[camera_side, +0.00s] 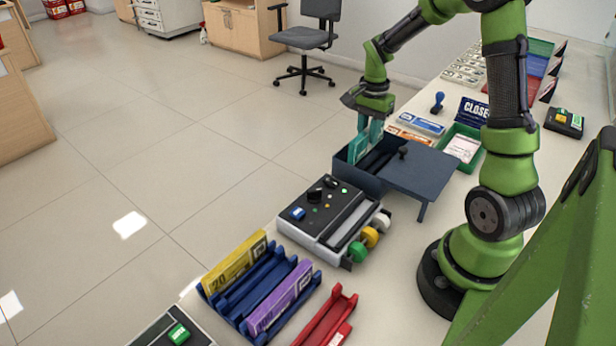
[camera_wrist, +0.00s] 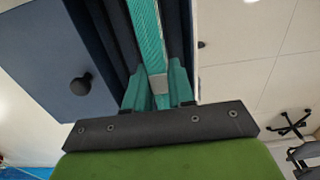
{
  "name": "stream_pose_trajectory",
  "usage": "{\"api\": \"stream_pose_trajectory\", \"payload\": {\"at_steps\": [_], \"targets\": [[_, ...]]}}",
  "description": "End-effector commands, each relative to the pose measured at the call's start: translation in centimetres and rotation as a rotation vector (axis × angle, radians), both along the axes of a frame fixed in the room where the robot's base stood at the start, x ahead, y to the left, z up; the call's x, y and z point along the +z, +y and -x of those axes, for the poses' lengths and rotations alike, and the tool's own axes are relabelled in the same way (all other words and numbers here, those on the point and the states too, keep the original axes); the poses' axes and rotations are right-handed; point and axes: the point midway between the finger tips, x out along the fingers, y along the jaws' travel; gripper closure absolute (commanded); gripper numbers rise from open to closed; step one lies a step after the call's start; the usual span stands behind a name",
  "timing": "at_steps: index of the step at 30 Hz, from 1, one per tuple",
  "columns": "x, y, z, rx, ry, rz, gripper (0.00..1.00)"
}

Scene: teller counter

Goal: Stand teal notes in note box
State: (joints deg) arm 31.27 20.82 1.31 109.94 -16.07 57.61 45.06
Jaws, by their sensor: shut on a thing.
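The teal notes (camera_side: 358,148) are a banded bundle standing on edge at the left end of the dark blue note box (camera_side: 367,181). My gripper (camera_side: 373,132) points down over the box and is shut on the bundle. In the wrist view the notes (camera_wrist: 147,35) run between my teal fingers (camera_wrist: 158,88), with a pale band near the fingertips. The box's dark inner slot lies beside them. The box's lid (camera_side: 415,170) with a black knob is slid to the right, leaving the left part open. How deep the notes sit is hidden by the box wall.
A grey counting machine (camera_side: 335,218) stands in front of the box. Blue racks with yellow (camera_side: 234,262) and purple (camera_side: 283,298) bundles are nearer. A green tray (camera_side: 463,150), a blue stamp (camera_side: 437,102) and a CLOSED sign (camera_side: 472,110) stand behind.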

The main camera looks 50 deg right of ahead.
Motion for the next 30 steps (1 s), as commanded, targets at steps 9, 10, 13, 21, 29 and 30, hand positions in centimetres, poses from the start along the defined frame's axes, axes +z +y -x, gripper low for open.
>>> {"api": "stream_pose_trajectory", "payload": {"at_steps": [9, 10, 13, 21, 29, 30], "targets": [[-1.2, 0.0, 0.0, 0.000, 0.001, -0.001, 1.00], [-1.3, 0.0, 0.0, 0.000, 0.001, -0.001, 1.00], [-1.6, 0.0, 0.0, 0.000, 0.001, -0.001, 1.00], [-2.6, 0.0, 0.0, 0.001, 0.002, -0.001, 1.00], [-3.5, 0.0, 0.0, 0.000, 0.001, -0.002, 1.00], [-3.6, 0.0, 0.0, 0.000, 0.001, -0.002, 1.00]]}}
